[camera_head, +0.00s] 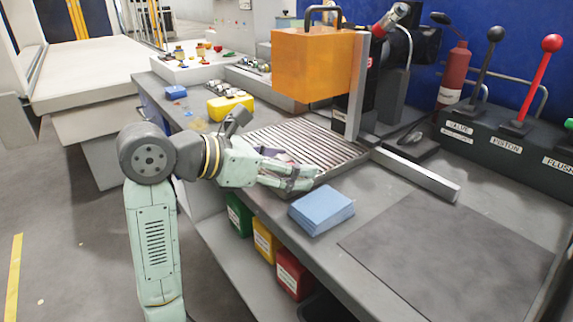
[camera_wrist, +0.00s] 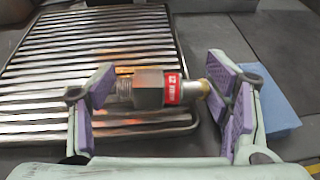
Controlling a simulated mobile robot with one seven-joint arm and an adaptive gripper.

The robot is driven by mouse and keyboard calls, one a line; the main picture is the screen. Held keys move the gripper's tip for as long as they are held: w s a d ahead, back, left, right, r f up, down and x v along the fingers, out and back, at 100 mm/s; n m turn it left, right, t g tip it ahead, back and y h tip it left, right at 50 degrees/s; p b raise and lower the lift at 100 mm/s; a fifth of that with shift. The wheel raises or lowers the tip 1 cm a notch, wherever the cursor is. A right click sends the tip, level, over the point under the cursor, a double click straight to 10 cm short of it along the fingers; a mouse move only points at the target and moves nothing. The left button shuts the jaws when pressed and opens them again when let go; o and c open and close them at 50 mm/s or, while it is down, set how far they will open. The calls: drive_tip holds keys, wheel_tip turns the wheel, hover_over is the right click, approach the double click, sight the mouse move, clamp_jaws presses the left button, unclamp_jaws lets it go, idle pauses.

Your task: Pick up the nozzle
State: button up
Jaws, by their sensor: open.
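The nozzle (camera_wrist: 150,89) shows in the wrist view as a metal fitting with a threaded left end, a hex body, a red label band and a brassy right tip. It lies sideways between the purple pads of my open gripper (camera_wrist: 165,93). The left pad is close to the threaded end and the right pad is close to the tip; I cannot tell whether either touches. In the head view my gripper (camera_head: 292,179) is low over the front right edge of the slatted metal grate (camera_head: 300,146). The nozzle is mostly hidden there by the fingers.
A stack of blue cloths (camera_head: 321,208) lies right of my gripper. An orange block-shaped housing (camera_head: 312,65) overhangs the grate, with a metal bar (camera_head: 415,174) to its right. A yellow case (camera_head: 230,105) stands behind my arm. The dark mat (camera_head: 450,255) at the right is clear.

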drive_tip(key=c, duration=1)
drive_tip(key=shift+r, duration=0.15)
